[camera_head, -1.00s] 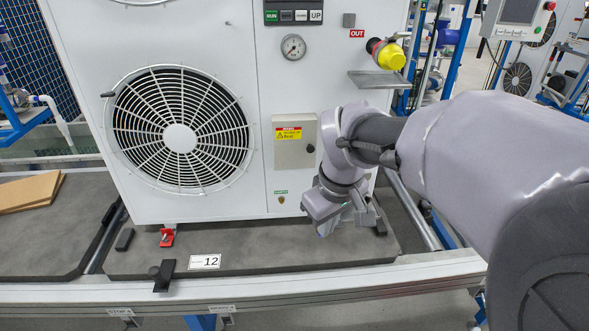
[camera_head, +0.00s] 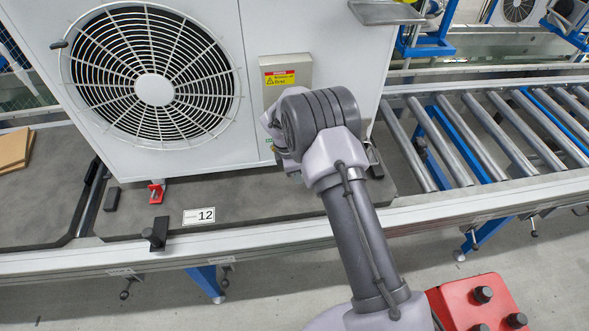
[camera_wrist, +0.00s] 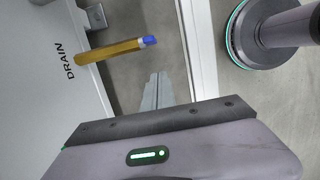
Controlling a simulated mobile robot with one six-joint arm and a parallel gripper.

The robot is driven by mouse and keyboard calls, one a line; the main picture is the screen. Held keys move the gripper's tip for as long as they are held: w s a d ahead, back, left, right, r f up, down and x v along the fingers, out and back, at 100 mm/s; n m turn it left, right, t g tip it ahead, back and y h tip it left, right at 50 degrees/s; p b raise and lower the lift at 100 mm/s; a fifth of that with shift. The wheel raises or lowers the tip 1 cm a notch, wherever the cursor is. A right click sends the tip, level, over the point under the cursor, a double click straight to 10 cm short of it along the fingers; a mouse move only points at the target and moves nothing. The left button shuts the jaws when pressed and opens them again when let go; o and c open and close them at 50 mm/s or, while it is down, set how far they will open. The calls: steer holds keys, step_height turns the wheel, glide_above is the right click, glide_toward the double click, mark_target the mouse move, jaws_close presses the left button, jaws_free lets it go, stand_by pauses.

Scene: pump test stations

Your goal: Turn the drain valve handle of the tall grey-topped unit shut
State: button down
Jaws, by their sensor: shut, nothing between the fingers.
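A white unit (camera_head: 220,160) with a large round fan grille stands on a dark pallet; its top is out of view. In the wrist view, the word DRAIN is printed on its pale panel (camera_wrist: 50,95). Beside the word, a yellow drain handle (camera_wrist: 108,52) with a blue tip sticks out from the panel. My gripper (camera_wrist: 158,80) is shut and empty, its fingers to the right of and below the handle in the picture, apart from it. In the head view my wrist is at the unit's lower right, and my arm hides the fingers and the handle.
A roller conveyor (camera_head: 480,135) runs on the right. The dark pallet (camera_head: 255,205) carries a "12" label (camera_head: 198,216) and a red clamp (camera_head: 157,192). A metal rail (camera_head: 260,238) runs along the front. A grey box with a yellow warning label (camera_head: 283,77) is above my wrist.

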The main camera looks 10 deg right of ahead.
steer(key=shift+d+b, duration=0.5)
steer(key=shift+d, duration=1.5)
steer(key=shift+d+r+y+p, duration=0.15)
steer(key=shift+d+y+p, duration=0.15)
steer(key=shift+y+p, duration=0.7)
